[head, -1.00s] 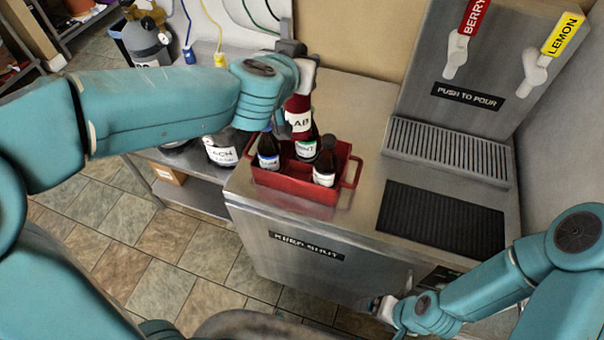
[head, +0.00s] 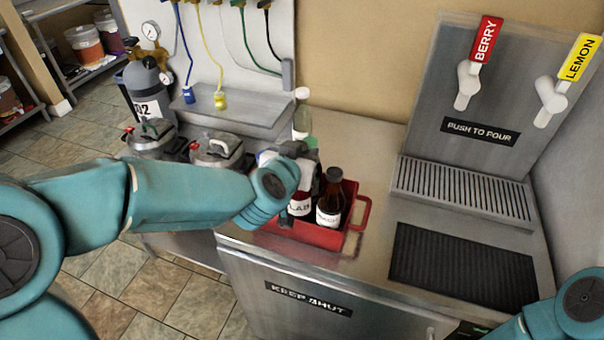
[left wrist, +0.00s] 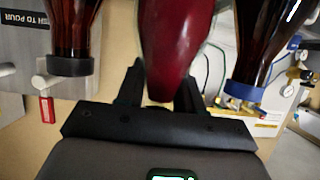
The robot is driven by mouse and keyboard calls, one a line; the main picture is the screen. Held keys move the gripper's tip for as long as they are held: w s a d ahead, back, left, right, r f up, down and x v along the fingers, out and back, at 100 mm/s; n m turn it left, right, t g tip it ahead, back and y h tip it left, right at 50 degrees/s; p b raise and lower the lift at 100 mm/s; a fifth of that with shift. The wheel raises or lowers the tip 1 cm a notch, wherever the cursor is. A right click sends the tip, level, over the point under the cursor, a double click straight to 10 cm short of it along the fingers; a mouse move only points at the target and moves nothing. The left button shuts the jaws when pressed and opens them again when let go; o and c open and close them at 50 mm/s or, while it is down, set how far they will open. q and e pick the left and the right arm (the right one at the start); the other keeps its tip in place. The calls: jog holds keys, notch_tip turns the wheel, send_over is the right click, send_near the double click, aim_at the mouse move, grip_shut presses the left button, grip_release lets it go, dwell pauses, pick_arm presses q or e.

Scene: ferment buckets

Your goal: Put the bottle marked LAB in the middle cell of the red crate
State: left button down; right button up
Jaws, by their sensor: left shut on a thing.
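The bottle marked LAB (head: 299,207) has dark red contents and a white label. It is upright inside the red crate (head: 352,236), low among the other bottles. My left gripper (head: 296,160) is shut on its upper part. In the left wrist view the fingers (left wrist: 157,88) sit on either side of the red bottle (left wrist: 168,45). Dark capped bottles stand on both sides of it there, one at left (left wrist: 72,30) and one at right (left wrist: 262,45). The bottle base and cell floor are hidden. My right gripper is out of view.
A brown bottle (head: 330,197) stands in the crate right of LAB. A pale, white-capped bottle (head: 302,118) shows behind the gripper. Lidded steel pots (head: 216,150) stand left. The drip grille (head: 461,191) and black mat (head: 460,265) lie right; counter beside the crate is clear.

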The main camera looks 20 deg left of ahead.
pick_arm(q)
notch_tip(320, 180, down, 4)
jog(key=shift+r+b, duration=0.25)
jog(key=shift+b, duration=0.25)
jog(key=shift+a+f, duration=0.1)
jog(key=shift+a, duration=0.05)
jog(key=c, duration=0.7)
grip_release()
jog(key=shift+f, duration=0.1)
jog(key=p+v, duration=0.2)
jog(key=v, duration=1)
jog(key=shift+r, duration=0.2)
